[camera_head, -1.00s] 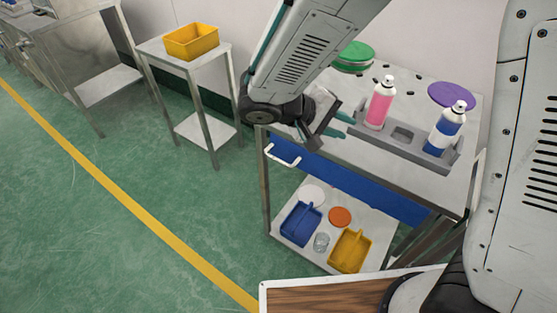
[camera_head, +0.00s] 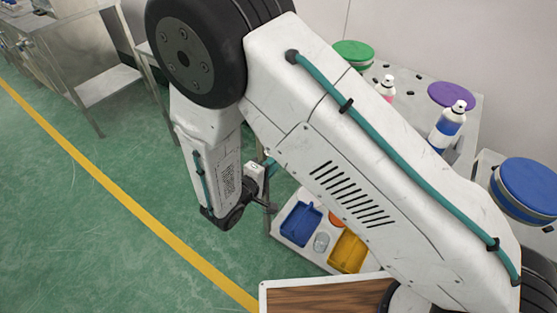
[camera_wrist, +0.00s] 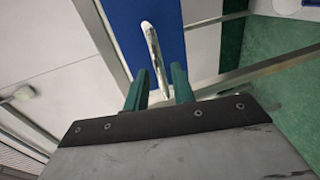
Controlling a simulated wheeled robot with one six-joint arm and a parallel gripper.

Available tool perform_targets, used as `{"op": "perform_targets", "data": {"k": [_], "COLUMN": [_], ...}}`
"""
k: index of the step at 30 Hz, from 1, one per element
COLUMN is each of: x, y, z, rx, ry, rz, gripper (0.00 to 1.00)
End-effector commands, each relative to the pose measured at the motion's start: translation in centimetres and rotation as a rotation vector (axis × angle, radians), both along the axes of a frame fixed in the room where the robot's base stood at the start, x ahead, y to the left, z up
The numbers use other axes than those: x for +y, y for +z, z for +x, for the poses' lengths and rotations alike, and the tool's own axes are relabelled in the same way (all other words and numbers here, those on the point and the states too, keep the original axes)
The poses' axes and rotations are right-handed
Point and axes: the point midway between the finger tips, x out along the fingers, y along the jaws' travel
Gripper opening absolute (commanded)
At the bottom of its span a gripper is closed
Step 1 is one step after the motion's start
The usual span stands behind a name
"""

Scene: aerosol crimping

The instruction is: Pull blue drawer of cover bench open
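The blue drawer (camera_wrist: 128,12) of the cover bench shows in the wrist view as a blue front with a pale bar handle (camera_wrist: 153,48). My gripper (camera_wrist: 160,70) is open, with its two teal fingers one on each side of the handle's near end in that picture. I cannot tell whether they touch it. In the head view my gripper (camera_head: 269,166) is at the bench's left side, mostly hidden by my arm. My arm also hides the drawer front and handle there. Part of the bench top (camera_head: 408,78) shows behind my arm.
Pink (camera_head: 386,88) and blue (camera_head: 447,127) spray cans stand on the bench, with green (camera_head: 353,50) and purple (camera_head: 452,95) round lids behind. Blue (camera_head: 301,222) and yellow (camera_head: 347,252) trays sit on the lower shelf. A blue round lid (camera_head: 528,187) is at right. Green floor at left is clear.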

Motion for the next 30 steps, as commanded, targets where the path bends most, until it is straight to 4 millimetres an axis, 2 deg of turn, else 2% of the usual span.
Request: {"op": "perform_targets", "data": {"k": [6, 16, 17, 19, 30], "x": [-1.6, -1.9, -1.9, -1.9, -1.2], "y": [-0.6, -0.6, -0.6, -0.6, -0.6], "z": [2.0, 2.4, 2.3, 2.3, 2.0], "rx": [0.0, 0.001, 0.001, 0.001, 0.001], "ry": [-0.002, -0.002, -0.002, -0.002, 0.001], "rz": [0.0, 0.0, 0.0, 0.0, 0.0], "gripper": [0.25, 0.25, 0.2, 0.0, 0.0]}}
